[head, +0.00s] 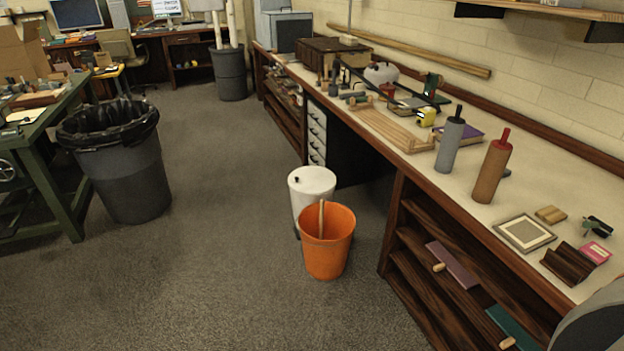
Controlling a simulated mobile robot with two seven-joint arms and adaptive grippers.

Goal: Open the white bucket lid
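The white bucket (300,208) stands upright on the floor beside the workbench. Its white lid (316,178) lies flat on top and appears shut, with a small dark knob near its left side. An orange bucket (328,256) stands in front of it and hides much of its lower body. A wooden stick (321,220) stands up inside the orange bucket. Neither of my grippers is in view.
A long workbench (470,195) with open shelves runs along the right, holding rollers, a frame and tools. A black-lined bin (128,185) and a green table (60,215) stand left. The carpet (220,230) between them is clear.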

